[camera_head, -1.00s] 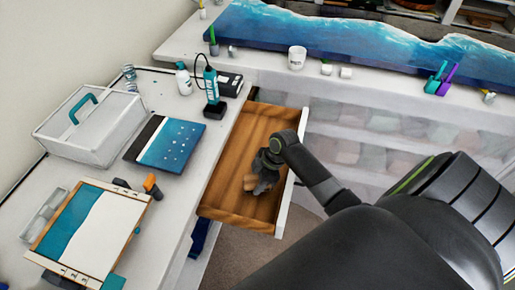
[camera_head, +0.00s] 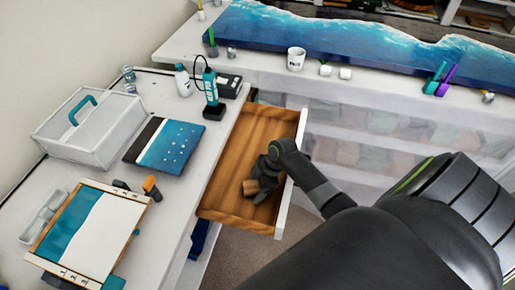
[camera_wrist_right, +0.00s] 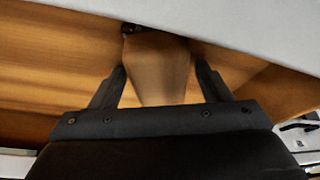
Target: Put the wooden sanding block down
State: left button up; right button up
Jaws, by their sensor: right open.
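The wooden sanding block (camera_head: 249,187) is inside the open wooden drawer (camera_head: 235,203), towards its front end. It appears to rest on the drawer floor, though contact is hard to see. In the right wrist view the block (camera_wrist_right: 157,75) sits between the two spread fingers of the right gripper (camera_wrist_right: 160,85), with a visible gap on each side. The gripper hides part of the block in the head view. My left gripper is not in view.
The drawer's pale front wall (camera_head: 284,208) stands close to my right arm. The bench at left holds a white toolbox (camera_head: 90,145), a blue panel (camera_head: 165,146), a framed board (camera_head: 110,230) and an orange-handled tool (camera_head: 152,188). The rest of the drawer floor looks clear.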

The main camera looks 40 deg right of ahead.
jog(key=shift+r, duration=0.15)
jog(key=b+v, duration=0.1)
jog(key=v, duration=0.9)
jog(key=shift+d+r+b, duration=0.2)
jog(key=shift+r+b, duration=0.1)
jog(key=shift+s+d+r, duration=0.15)
jog(key=shift+s+r, duration=0.05)
jog(key=shift+r, duration=0.45)
